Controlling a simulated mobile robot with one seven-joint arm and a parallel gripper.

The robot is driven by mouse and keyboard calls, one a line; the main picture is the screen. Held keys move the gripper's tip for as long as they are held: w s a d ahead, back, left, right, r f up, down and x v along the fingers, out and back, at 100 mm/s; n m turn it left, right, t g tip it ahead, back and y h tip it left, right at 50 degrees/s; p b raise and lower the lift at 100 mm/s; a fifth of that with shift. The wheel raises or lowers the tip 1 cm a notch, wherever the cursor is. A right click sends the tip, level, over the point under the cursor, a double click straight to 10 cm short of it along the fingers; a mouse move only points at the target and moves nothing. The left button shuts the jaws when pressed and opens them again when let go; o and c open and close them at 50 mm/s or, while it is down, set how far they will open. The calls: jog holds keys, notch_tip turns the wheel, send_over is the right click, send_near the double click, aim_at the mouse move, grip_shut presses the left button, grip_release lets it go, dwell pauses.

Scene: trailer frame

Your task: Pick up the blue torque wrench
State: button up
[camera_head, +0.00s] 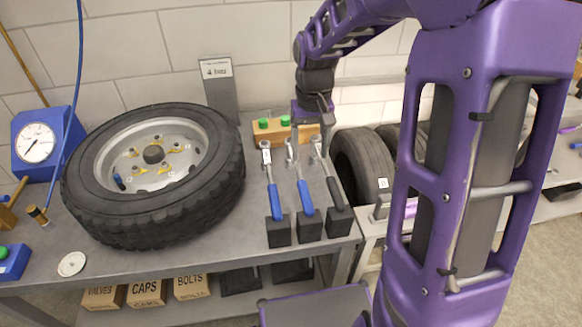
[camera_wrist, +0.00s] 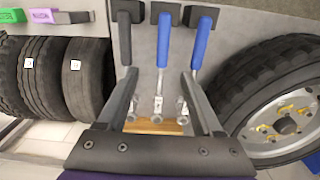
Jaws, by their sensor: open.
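Three wrenches stand in a row on the grey bench, each with its handle end at a black block. The left wrench (camera_head: 273,199) has a blue handle, the middle wrench (camera_head: 304,193) has a blue handle, and the right wrench (camera_head: 334,191) has a black handle. In the wrist view the middle blue wrench (camera_wrist: 164,40) lies between my finger lines, the other blue wrench (camera_wrist: 201,42) to the right and the black one (camera_wrist: 125,42) to the left. My gripper (camera_head: 311,122) is open and empty, over the heads of the wrenches; it also shows in the wrist view (camera_wrist: 160,75).
A large wheel (camera_head: 100,215) lies on the bench left of the wrenches. A wooden block with green tops (camera_head: 270,132) stands behind them, with a sign (camera_head: 217,85). Loose tyres (camera_head: 358,165) stand to the right. A gauge (camera_head: 38,143) sits at far left.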

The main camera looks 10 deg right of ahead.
aim_at(307, 192)
notch_tip(307, 192, down, 13)
jog(key=shift+s+r+b, duration=0.1)
jog(key=shift+r+b, duration=0.1)
jog(key=shift+b, duration=1.05)
jog(key=f, duration=0.1)
jog(key=f+b, duration=0.1)
jog(key=f, duration=0.3)
jog(key=shift+a+f, duration=0.15)
jog(key=shift+a, duration=0.2)
grip_shut()
